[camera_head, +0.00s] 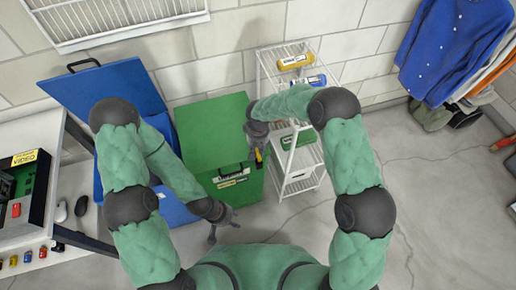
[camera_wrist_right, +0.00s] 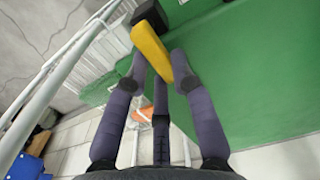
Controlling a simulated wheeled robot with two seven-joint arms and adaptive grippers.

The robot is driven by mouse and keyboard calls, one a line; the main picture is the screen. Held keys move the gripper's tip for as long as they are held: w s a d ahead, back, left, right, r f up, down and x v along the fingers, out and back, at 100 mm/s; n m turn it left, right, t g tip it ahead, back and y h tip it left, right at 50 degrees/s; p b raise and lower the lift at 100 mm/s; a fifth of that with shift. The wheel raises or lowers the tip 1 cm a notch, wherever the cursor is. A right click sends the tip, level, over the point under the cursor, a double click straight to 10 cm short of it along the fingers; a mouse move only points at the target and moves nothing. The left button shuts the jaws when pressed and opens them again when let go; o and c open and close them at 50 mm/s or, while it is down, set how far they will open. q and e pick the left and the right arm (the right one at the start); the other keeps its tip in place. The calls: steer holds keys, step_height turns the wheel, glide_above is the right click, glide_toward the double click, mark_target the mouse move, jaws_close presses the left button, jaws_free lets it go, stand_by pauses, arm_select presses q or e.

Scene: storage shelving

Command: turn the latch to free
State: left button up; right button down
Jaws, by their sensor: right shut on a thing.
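The yellow latch (camera_wrist_right: 152,50) has a dark block at its far end and sits against the green surface in the right wrist view. It also shows small in the head view (camera_head: 259,156), at the upper right side of the green box (camera_head: 215,130). My right gripper (camera_head: 257,147) is shut on the latch; in the right wrist view its fingertips (camera_wrist_right: 162,82) lie at the latch's near end, on both sides. My left gripper (camera_head: 225,232) is open and empty, low in front of the green box, with its fingers spread.
A white wire shelf (camera_head: 299,160) with yellow and blue containers stands right of the green box. A blue box with its lid raised (camera_head: 110,88) stands to the left. A white table (camera_head: 75,185) is at far left. Clothes (camera_head: 450,40) hang at upper right. The right floor is mostly clear.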

steer(key=n, duration=0.1)
steer(key=n+p, duration=0.1)
steer(key=a+n+p, duration=0.1)
steer(key=n, duration=0.1)
steer(key=shift+s+r, duration=0.1)
steer(key=shift+s, duration=0.15)
steer(key=n, duration=0.1)
steer(key=n+p, duration=0.1)
steer(key=n, duration=0.1)
steer(key=a+n+p, duration=0.1)
steer(key=shift+s, duration=0.4)
steer(key=n, duration=0.1)
steer(key=n+p, duration=0.1)
steer(key=n, duration=0.1)
steer(key=s+n+p, duration=0.1)
steer(key=n, duration=0.1)
steer(key=shift+a, duration=0.25)
steer(key=shift+s+n+p, duration=0.35)
steer(key=shift+n+p, duration=0.15)
steer(key=shift+n, duration=0.65)
steer(key=shift+s+n+p, duration=0.3)
steer(key=shift+n+p, duration=0.15)
steer(key=shift+n, duration=0.7)
steer(key=c, duration=1)
jaws_free()
steer(key=shift+c, duration=0.2)
